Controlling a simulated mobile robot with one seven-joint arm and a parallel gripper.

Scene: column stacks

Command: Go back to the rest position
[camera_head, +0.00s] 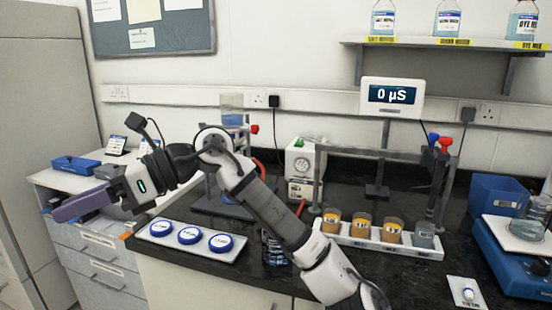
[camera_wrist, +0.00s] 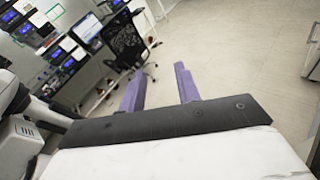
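My arm reaches up from the bottom of the head view and bends to the left. My gripper (camera_head: 68,210) points left with its purple fingers, in front of the left bench and above its drawers. In the wrist view my gripper (camera_wrist: 158,86) shows two purple fingers apart with nothing between them. The wrist camera looks out over the room's floor, away from the bench.
The dark bench (camera_head: 270,265) holds a white tray with blue-rimmed dishes (camera_head: 190,235), a rack of several beakers (camera_head: 360,225), a conductivity display (camera_head: 392,95) and a blue balance (camera_head: 515,255). An office chair (camera_wrist: 128,45) stands by desks with screens. The floor (camera_wrist: 235,55) is clear.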

